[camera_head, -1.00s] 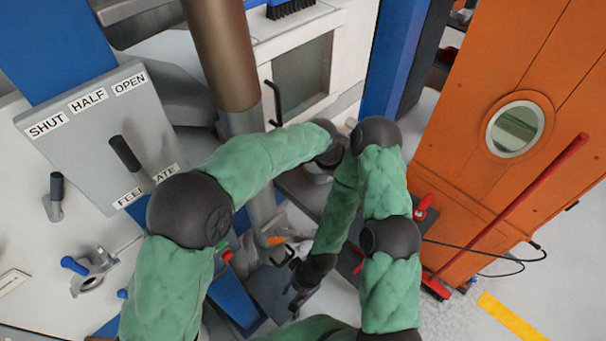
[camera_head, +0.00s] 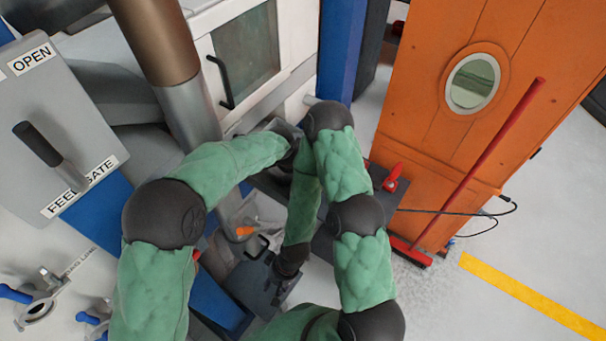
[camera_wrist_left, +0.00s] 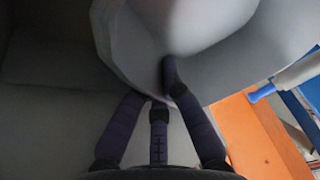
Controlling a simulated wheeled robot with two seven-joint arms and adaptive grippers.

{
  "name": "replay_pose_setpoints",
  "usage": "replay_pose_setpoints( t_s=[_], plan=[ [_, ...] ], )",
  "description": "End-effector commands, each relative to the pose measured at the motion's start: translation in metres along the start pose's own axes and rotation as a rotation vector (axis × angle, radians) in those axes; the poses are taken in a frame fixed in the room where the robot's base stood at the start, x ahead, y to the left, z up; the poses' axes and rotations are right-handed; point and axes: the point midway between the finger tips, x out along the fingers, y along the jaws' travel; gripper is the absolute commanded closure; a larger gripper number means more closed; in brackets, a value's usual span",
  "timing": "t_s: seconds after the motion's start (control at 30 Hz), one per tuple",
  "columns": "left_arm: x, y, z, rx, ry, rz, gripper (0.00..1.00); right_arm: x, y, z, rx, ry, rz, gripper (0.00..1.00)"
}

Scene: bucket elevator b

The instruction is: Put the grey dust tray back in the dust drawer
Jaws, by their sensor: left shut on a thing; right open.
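A dark grey box-like part (camera_head: 247,281) with a black loop handle (camera_head: 258,246) is low in the head view. I cannot tell whether it is the dust tray or the dust drawer. My right gripper (camera_head: 278,287) is open at its right side; whether it touches is unclear. In the left wrist view my left gripper (camera_wrist_left: 160,112) is shut on a grey thing whose identity is unclear. A large pale grey rounded surface (camera_wrist_left: 180,35) is close beyond its fingers.
A blue post (camera_head: 338,55) and a white door with a black handle (camera_head: 222,82) stand behind my arms. An orange cabinet (camera_head: 420,100), a red-handled broom (camera_head: 480,165) and a dark cable are at right. The feed gate lever (camera_head: 45,150) is at left.

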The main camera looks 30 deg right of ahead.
Motion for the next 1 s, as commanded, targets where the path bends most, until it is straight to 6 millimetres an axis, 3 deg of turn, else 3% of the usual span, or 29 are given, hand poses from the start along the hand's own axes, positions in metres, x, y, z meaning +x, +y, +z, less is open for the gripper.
replay_pose_setpoints(
  t_s=[0.37, 0.43, 0.8, 1.0],
  plan=[
    [0.002, 0.0, 0.0, 0.0, 0.002, -0.002, 1.0, 0.002, 0.001, 0.0, 0.0, 0.001, 0.0, 0.56],
    [0.002, 0.0, 0.001, 0.0, 0.002, -0.002, 0.84, 0.001, 0.001, 0.0, 0.0, 0.001, 0.0, 0.56],
    [0.0, -0.001, 0.0, 0.0, 0.002, -0.002, 0.84, 0.0, 0.0, 0.0, 0.0, 0.001, 0.0, 0.56],
    [-0.023, -0.002, -0.002, 0.0, 0.004, -0.004, 0.84, -0.004, -0.001, 0.0, 0.0, 0.001, 0.0, 0.56]
  ],
)
